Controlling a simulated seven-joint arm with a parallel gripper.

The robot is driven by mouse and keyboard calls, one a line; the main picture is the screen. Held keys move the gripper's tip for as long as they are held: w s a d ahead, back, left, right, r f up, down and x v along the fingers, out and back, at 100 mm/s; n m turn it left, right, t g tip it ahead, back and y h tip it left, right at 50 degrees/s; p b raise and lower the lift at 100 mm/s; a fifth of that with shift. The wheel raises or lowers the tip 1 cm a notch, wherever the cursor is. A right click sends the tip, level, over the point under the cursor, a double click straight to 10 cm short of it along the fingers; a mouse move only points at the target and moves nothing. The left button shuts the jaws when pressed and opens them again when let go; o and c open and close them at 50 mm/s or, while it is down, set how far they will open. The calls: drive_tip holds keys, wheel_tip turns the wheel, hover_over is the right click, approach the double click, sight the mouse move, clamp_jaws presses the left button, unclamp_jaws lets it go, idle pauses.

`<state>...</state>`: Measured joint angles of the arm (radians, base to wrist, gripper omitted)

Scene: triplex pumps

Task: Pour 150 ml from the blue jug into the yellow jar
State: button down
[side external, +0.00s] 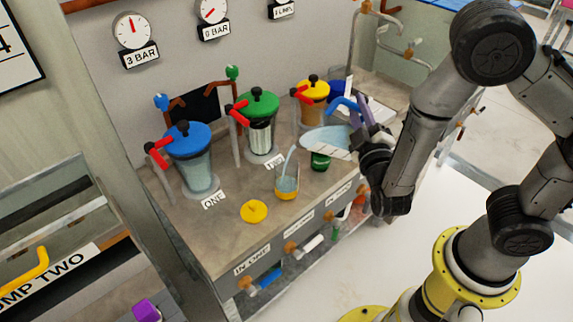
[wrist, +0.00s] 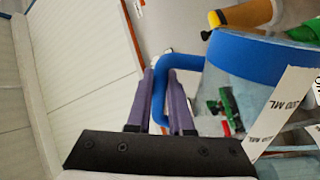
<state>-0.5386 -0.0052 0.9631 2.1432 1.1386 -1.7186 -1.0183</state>
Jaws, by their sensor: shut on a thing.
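The clear blue jug (side external: 322,138) is tilted to the left above the bench, its blue handle (side external: 343,103) at upper right. My gripper (side external: 360,112) is shut on that handle. In the wrist view, the purple fingers (wrist: 163,90) grip the blue handle (wrist: 178,62), and the jug's blue rim (wrist: 262,55) and its ML scale strip show. A pale stream runs from the jug's lip down into the yellow jar (side external: 287,194), which stands open with some liquid inside. I cannot read the levels.
A yellow lid (side external: 253,211) lies on the bench in front. A green jar (side external: 320,161) stands under the tilted jug. Pumps with blue (side external: 187,139), green (side external: 259,104) and yellow (side external: 313,90) lids stand behind.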

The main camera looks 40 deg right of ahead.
drive_tip(key=shift+w+a+r+n, duration=0.15)
drive_tip(key=shift+a+n, duration=0.1)
drive_tip(key=shift+n, duration=0.15)
idle(1.3)
drive_tip(key=d+m, duration=0.1)
drive_tip(key=m, duration=0.1)
drive_tip(key=s+d+f+m, duration=0.1)
drive_tip(key=m, duration=0.1)
drive_tip(key=f+m+g, duration=0.1)
drive_tip(key=shift+s+d+m+h, duration=0.3)
drive_tip(key=shift+d+m, duration=0.1)
drive_tip(key=s+d+f+m+g, duration=0.1)
drive_tip(key=s+d+f+m, duration=0.1)
drive_tip(key=d+f+m, duration=0.2)
drive_tip(key=shift+s+d+f+m, duration=0.2)
drive_tip(key=shift+f+m, duration=0.15)
drive_tip(key=shift+m, duration=1.55)
